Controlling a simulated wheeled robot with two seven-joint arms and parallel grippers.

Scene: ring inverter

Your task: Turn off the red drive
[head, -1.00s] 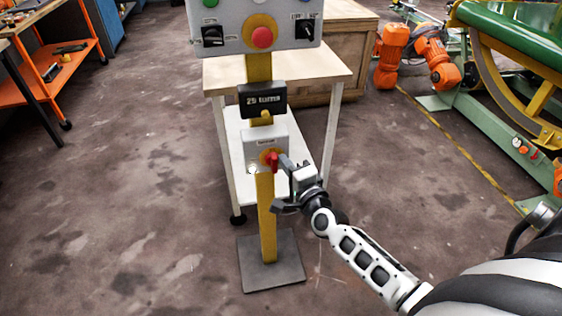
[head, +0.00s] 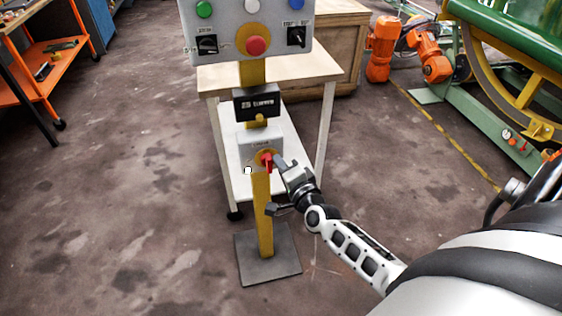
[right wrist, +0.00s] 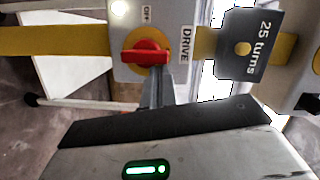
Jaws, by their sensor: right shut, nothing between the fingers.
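The red drive knob (head: 267,161) is a rotary handle on a yellow disc, on a small grey box (head: 252,145) low on the yellow post. In the right wrist view the red handle (right wrist: 146,57) lies along the post, with the "DRIVE" label (right wrist: 186,46) at one end and the "OFF" label (right wrist: 145,14) off to its side. My right gripper (head: 279,161) is shut and empty, its tips right beside the knob on its right; I cannot tell whether they touch. In the right wrist view the fingertips (right wrist: 157,84) are just below the handle. My left gripper is not in view.
A control panel (head: 222,20) with buttons and a red mushroom button (head: 256,46) tops the post. A dark "25 turns" box (head: 257,103) sits below it. A white table (head: 285,68) stands behind. Green and orange machinery (head: 480,100) is at the right.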

